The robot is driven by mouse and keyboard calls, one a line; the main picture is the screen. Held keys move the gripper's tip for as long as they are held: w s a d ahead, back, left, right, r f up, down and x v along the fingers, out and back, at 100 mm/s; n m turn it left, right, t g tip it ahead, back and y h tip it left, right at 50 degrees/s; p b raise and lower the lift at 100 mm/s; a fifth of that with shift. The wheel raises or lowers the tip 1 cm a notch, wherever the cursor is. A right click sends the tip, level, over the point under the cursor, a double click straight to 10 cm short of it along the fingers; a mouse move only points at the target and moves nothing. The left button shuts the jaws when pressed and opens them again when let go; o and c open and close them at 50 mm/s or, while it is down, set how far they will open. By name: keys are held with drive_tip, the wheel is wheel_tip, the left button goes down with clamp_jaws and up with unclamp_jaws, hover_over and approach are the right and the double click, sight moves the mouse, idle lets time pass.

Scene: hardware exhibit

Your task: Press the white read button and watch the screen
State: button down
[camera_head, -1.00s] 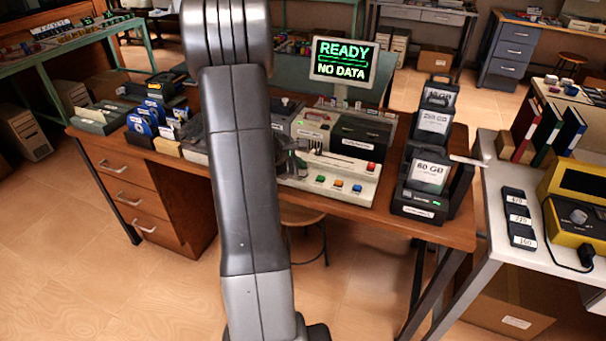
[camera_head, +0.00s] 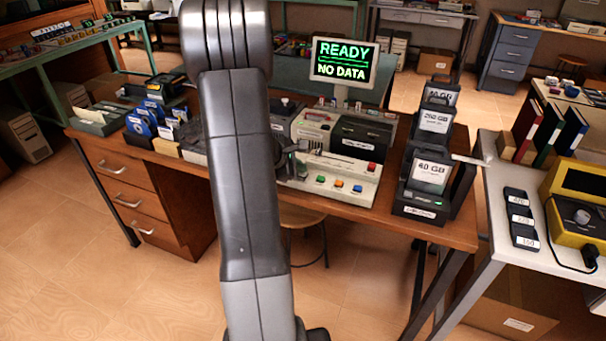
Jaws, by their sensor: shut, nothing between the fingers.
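The screen (camera_head: 343,60) stands at the back of the wooden desk and shows "READY" and "NO DATA" in green. A pale control panel (camera_head: 345,198) lies on the desk in front of it, with green, orange and blue buttons along its front and a red one at its right. I cannot clearly make out a white button; the panel's left end is partly covered by my arm and gripper. My gripper (camera_head: 291,160) shows partly beside my arm, dark and shut with nothing held, at the panel's left end. I cannot tell whether it touches the panel.
Drive docks with labelled cartridges (camera_head: 430,173) stand right of the panel. A dark box (camera_head: 362,136) sits behind it. Blue disks (camera_head: 143,124) and a card tray (camera_head: 100,119) are at the desk's left. A grey table (camera_head: 508,240) with a yellow meter (camera_head: 575,228) stands at right.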

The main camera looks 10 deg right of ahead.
drive_tip(key=shift+f, duration=0.2)
idle(0.3)
drive_tip(key=shift+r, duration=0.8)
drive_tip(key=shift+r+p, duration=0.1)
drive_tip(key=shift+p, duration=0.2)
wheel_tip(320, 180, up, 5)
drive_tip(key=p, duration=0.3)
idle(0.8)
